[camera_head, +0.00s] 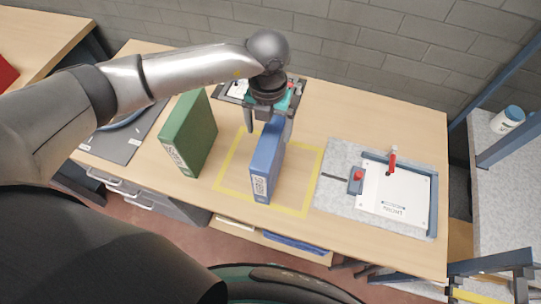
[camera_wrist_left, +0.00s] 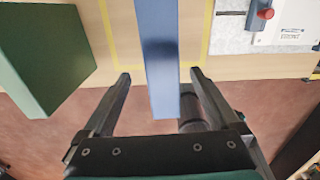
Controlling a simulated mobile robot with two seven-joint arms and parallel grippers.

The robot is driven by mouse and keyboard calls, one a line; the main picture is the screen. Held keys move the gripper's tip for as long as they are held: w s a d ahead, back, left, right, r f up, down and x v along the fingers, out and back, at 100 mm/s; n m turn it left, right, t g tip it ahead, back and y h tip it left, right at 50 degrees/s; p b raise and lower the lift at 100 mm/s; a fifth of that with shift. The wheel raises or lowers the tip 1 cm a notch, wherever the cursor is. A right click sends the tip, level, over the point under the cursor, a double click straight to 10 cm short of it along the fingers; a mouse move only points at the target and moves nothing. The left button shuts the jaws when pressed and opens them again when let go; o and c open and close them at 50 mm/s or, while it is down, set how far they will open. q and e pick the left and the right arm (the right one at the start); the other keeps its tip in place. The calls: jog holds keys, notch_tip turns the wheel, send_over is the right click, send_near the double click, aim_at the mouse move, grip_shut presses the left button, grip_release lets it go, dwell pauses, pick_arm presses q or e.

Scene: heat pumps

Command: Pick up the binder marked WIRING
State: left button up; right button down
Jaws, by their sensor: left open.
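A blue binder (camera_head: 268,160) stands upright on the workbench inside a yellow taped outline. A green binder (camera_head: 192,135) stands to its left. Both have white spine labels, too small to read surely. My left gripper (camera_head: 268,132) is over the far upper part of the blue binder, open, with one finger on each side of it. In the left wrist view, the blue binder (camera_wrist_left: 158,50) runs between the two open fingers (camera_wrist_left: 160,76), with gaps on both sides. The green binder (camera_wrist_left: 38,62) is left of the fingers. My right gripper is not in view.
The yellow outline (camera_head: 308,180) surrounds the blue binder. To the right lies a grey board (camera_head: 335,165) with a white plate (camera_head: 395,195), a red-handled tool (camera_head: 392,158) and a red knob. A dark mat (camera_head: 115,148) is at the left. A brick wall (camera_head: 400,60) stands behind.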

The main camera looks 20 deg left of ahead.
aim_at(271, 136)
pick_arm(q)
jog(key=shift+w+d+f+p, duration=0.1)
jog(key=shift+f+p, duration=0.1)
jog(key=shift+f, duration=1.4)
jog(key=shift+w+d+f+p, duration=0.1)
jog(key=shift+f+p, duration=0.1)
jog(key=shift+f, duration=1.4)
grip_shut()
jog(key=shift+w+r, duration=0.1)
